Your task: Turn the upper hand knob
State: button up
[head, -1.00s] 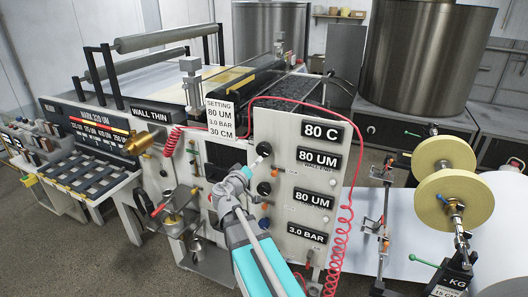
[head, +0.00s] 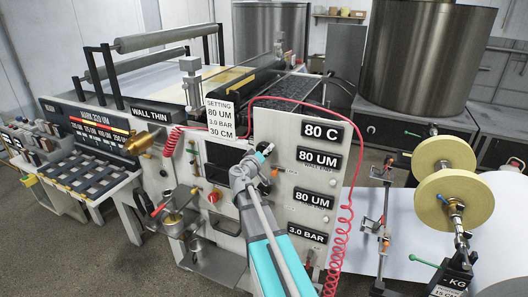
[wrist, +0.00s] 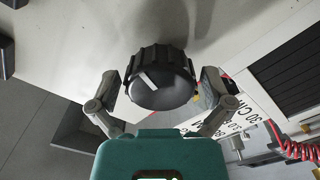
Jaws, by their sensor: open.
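The upper hand knob (wrist: 160,78) is black and ribbed, with a white pointer line on its face, in the wrist view. My gripper (wrist: 160,88) is open, with one finger on each side of the knob; I cannot tell whether either touches it. In the head view my gripper (head: 262,154) is at the upper part of the white control panel (head: 268,120) and mostly hides the knob. My forearm hides the lower knobs there.
The panel carries label plates, among them "80 C" (head: 321,132) and "3.0 BAR" (head: 307,233). A red coiled hose (head: 343,215) hangs along its right edge. A setting sign (head: 220,118) stands to the upper left. Paper rolls (head: 455,200) are at the right.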

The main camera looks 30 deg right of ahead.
jog(key=c, duration=0.9)
jog(key=shift+n, duration=0.4)
jog(key=n, duration=0.3)
jog(key=shift+r+n, duration=0.1)
jog(key=shift+n, duration=1.9)
jog(key=o, duration=0.9)
